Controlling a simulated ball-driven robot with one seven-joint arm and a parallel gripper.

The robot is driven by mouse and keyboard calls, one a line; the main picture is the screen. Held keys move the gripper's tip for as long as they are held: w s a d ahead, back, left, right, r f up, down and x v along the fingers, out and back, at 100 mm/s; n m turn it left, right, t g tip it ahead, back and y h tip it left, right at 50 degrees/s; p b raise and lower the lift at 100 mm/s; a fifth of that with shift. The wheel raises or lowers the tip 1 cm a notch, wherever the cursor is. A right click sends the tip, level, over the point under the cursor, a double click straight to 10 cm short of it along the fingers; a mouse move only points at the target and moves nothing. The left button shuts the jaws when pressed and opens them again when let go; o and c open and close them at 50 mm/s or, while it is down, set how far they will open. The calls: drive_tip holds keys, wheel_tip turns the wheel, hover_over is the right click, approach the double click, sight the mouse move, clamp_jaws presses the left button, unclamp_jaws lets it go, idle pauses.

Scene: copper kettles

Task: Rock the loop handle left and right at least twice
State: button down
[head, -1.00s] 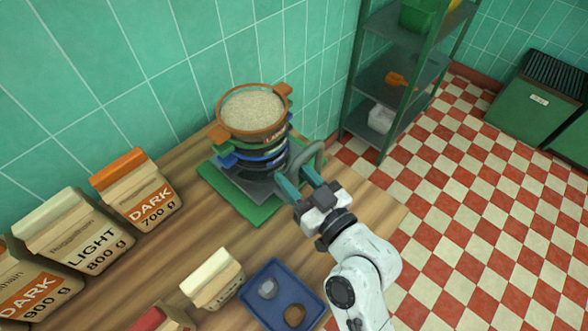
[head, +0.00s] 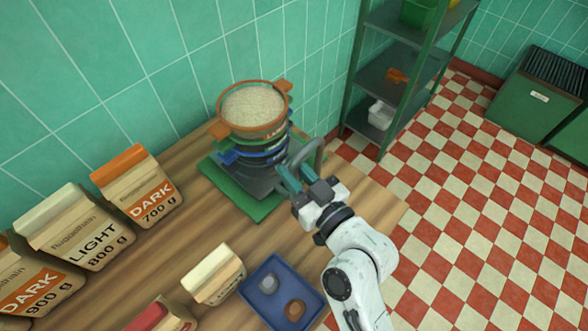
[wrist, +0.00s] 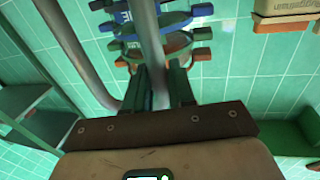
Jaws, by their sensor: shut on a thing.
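The grey loop handle (head: 319,150) stands at the right side of a stack of coloured sieves (head: 258,150). My gripper (head: 296,175) is shut on one bar of the loop, at the stack's near right side. In the wrist view, this handle bar (wrist: 149,35) runs down between my two dark green fingers (wrist: 159,85), and the loop's other bar shows to the left. The top sieve is orange and full of pale grain (head: 253,107). The stack rests on a dark grey base on a green mat (head: 262,209). The handle's lower ends are hidden.
A blue tray (head: 262,311) with small items and several flour bags (head: 137,187) stand on the wooden counter (head: 170,245). The tiled wall is close behind the stack. A green shelf rack (head: 400,75) stands beyond the counter's right end.

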drive_tip(key=shift+s+a+f+n+b, duration=0.2)
drive_tip(key=shift+f+n+b, duration=0.15)
drive_tip(key=shift+b, duration=0.35)
drive_tip(key=shift+s+a+n+b, duration=0.3)
drive_tip(key=shift+s+n+b, duration=0.15)
drive_tip(key=shift+b, duration=0.25)
drive_tip(key=c, duration=1.1)
unclamp_jaws()
